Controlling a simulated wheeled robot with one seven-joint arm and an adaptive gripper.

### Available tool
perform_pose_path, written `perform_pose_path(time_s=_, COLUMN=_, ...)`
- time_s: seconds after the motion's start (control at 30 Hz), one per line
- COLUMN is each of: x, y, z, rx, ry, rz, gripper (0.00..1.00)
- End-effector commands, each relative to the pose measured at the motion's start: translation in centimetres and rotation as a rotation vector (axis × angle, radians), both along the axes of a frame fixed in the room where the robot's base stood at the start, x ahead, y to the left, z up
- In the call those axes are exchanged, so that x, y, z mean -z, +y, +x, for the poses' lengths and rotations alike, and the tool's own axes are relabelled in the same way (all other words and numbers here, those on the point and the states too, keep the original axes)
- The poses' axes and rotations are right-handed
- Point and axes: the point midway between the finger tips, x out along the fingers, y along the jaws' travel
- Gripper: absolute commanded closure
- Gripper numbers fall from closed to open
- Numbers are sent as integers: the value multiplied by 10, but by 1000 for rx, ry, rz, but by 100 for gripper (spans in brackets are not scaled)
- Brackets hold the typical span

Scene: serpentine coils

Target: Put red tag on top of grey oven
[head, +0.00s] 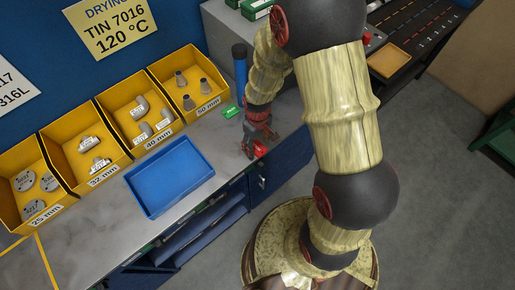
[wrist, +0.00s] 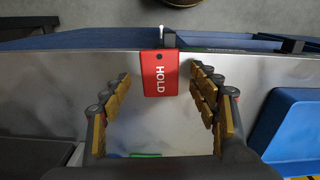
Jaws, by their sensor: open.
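The red tag (wrist: 160,74), lettered HOLD with a small dark hole at one end, lies flat near the edge of the grey worktop. It also shows in the head view (head: 260,149), partly covered by my fingers. My gripper (head: 258,135) is low over the worktop, its fingers open on either side of the tag. In the wrist view the tag lies between and just beyond the fingertips, with gaps on both sides. A grey box-shaped unit, seemingly the grey oven (head: 222,42), stands at the back; my arm hides part of it.
A blue tray (head: 168,178) lies left of my gripper, before several yellow bins (head: 178,84) of metal parts. A green tag (head: 231,112) and a dark blue cylinder (head: 239,70) are behind my gripper. Green-and-white boxes (head: 256,9) sit on the grey unit.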

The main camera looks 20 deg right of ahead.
Motion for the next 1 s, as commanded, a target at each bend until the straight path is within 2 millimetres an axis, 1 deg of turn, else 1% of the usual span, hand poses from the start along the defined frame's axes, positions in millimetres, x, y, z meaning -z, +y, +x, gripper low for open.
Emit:
perform_pose_path(time_s=0.03, x=6, y=0, z=0, rx=0, ry=0, rz=0, gripper=39)
perform_pose_path(time_s=0.1, x=10, y=0, z=0, rx=0, ry=0, rz=0, gripper=39)
perform_pose_path(time_s=0.37, x=10, y=0, z=1, rx=0, ry=-2, rz=0, gripper=40)
perform_pose_path(time_s=1.0, x=10, y=0, z=1, rx=0, ry=-1, rz=-1, gripper=76)
